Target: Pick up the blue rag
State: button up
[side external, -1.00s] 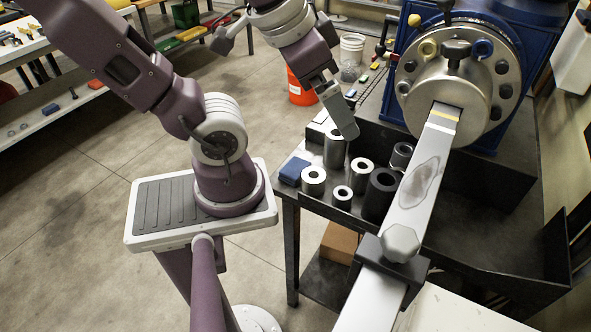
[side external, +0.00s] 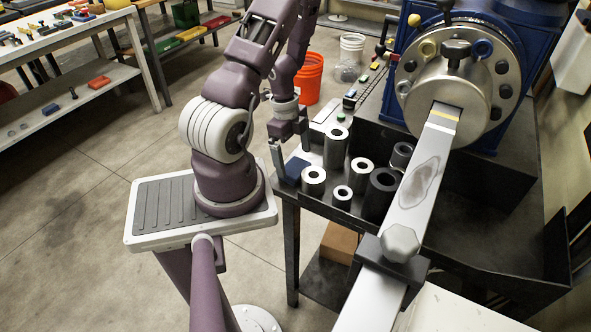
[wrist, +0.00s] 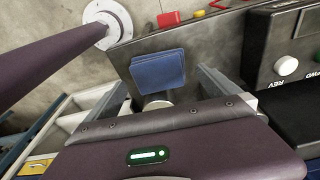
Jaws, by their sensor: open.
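The folded blue rag (side external: 297,168) lies at the near left corner of the dark bench (side external: 317,192), beside the metal sockets. In the wrist view the rag (wrist: 158,70) appears ahead of my gripper (wrist: 162,84), roughly between the two fingers. In the side view my gripper (side external: 290,148) points down just above the rag, with one finger at the rag's left side. The fingers are apart with nothing gripped. Part of the rag is hidden behind the fingers in the side view.
A large machine with a round faceplate (side external: 447,88) and a long bar stands further right. An orange bucket (side external: 309,78) is on the floor behind.

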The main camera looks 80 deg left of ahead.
aim_at(295, 166)
notch_tip(295, 166, down, 3)
jog(key=shift+w+d+r, duration=0.15)
jog(key=shift+r, duration=0.05)
jog(key=c, duration=1.3)
jog(key=shift+r, duration=0.15)
notch_tip(295, 166, up, 18)
jog(key=shift+f, duration=0.1)
jog(key=o, duration=0.6)
jog(key=c, duration=0.4)
